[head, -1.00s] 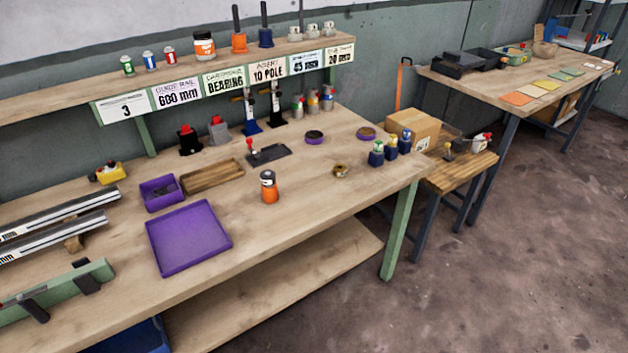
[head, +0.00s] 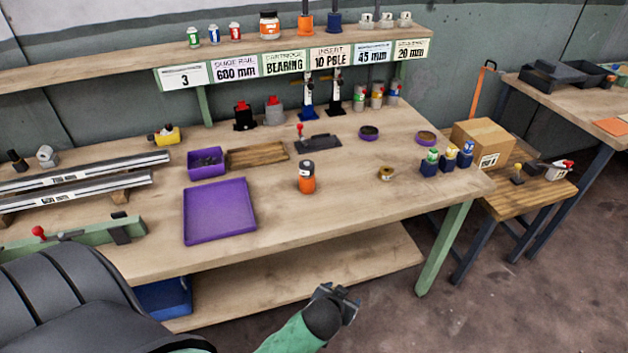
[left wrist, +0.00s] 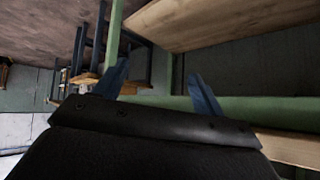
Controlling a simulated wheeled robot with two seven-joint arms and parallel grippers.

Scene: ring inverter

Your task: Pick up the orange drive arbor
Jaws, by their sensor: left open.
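The orange drive arbor looks to be the orange-based piece with a dark upright post (head: 305,22) on the raised shelf, cut by the top edge of the head view. A similar blue piece (head: 334,22) stands just right of it. My left gripper (head: 341,292) is low in front of the bench, well below and apart from the arbor. In the left wrist view its two blue fingers (left wrist: 160,82) are spread with nothing between them. The arbor does not show in that view. My right gripper is not in view.
An orange jar with a dark cap (head: 307,178) and a purple tray (head: 220,212) sit on the bench. The bench's front edge and green leg (head: 444,250) are near my left gripper. A white jar with an orange label (head: 269,26) is left of the arbor.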

